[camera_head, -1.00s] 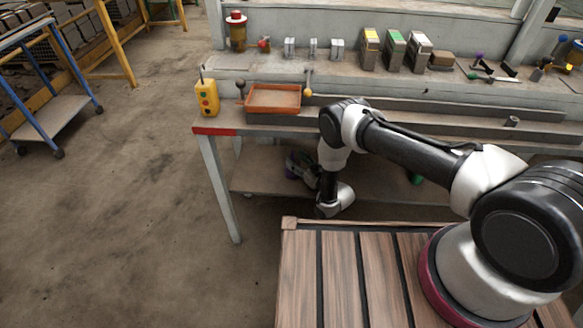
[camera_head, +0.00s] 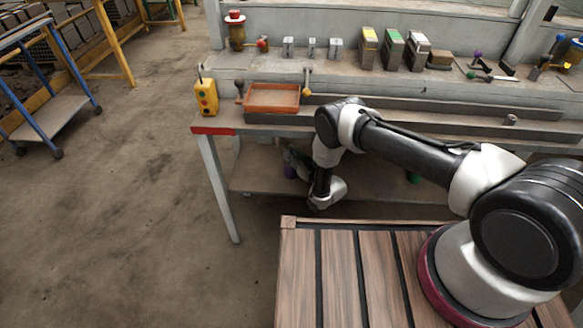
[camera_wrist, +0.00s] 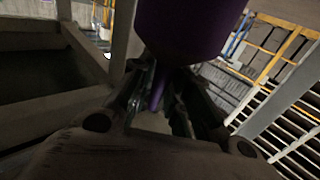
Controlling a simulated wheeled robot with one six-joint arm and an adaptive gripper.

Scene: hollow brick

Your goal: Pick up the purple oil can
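The purple oil can (camera_head: 290,172) is on the lower shelf under the workbench in the head view, partly hidden by my arm. In the wrist view the oil can (camera_wrist: 190,28) is large and close, with a broad dark purple body at the top and a narrow purple part reaching down between my fingers. My gripper (camera_head: 297,158) is at the can under the bench and is mostly dark in the head view. In the wrist view my gripper (camera_wrist: 168,88) has a finger on each side of the narrow part. Whether the fingers touch it cannot be told.
The bench top (camera_head: 360,90) is above my forearm, and a bench leg (camera_head: 218,185) stands left of my gripper. An orange tray (camera_head: 271,98) and a yellow control box (camera_head: 206,97) stand on top.

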